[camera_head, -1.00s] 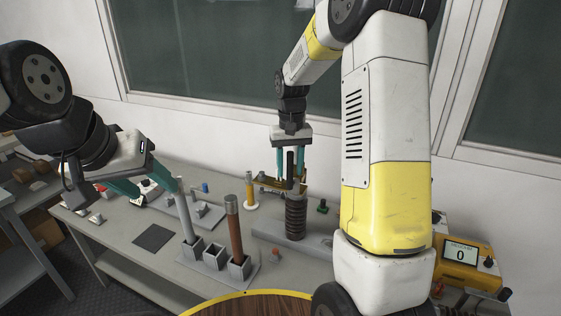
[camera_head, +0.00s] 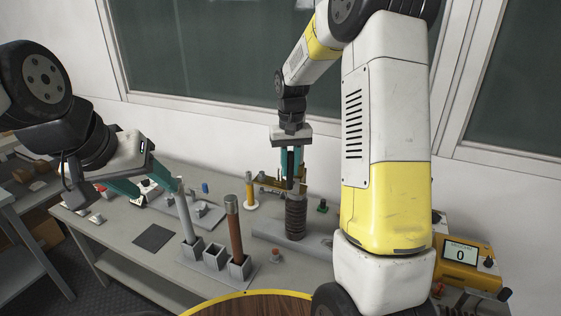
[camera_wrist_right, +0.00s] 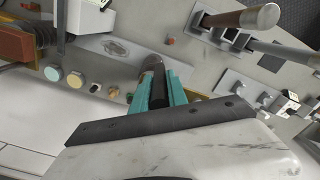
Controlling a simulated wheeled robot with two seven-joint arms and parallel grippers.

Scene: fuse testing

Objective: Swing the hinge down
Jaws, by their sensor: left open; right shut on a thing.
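My right gripper (camera_head: 291,181) points straight down over the dark ribbed post (camera_head: 296,215). In the right wrist view its teal fingers (camera_wrist_right: 160,92) are closed on both sides of a dark upright handle (camera_wrist_right: 158,88). A brass-coloured hinge piece (camera_head: 267,181) shows beside the fingers at the top of the post. The fingers partly hide the hinge, so its exact angle cannot be told. My left gripper (camera_head: 160,190) is open, with its teal fingers spread above the left part of the bench, apart from the post.
A grey rod (camera_head: 186,214) and a brown rod (camera_head: 234,230) stand in square holders on the bench (camera_head: 150,267). A yellow meter (camera_head: 463,256) reading 0 sits at the right. A dark square pad (camera_head: 154,237) lies at the front left. My right arm blocks the right side.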

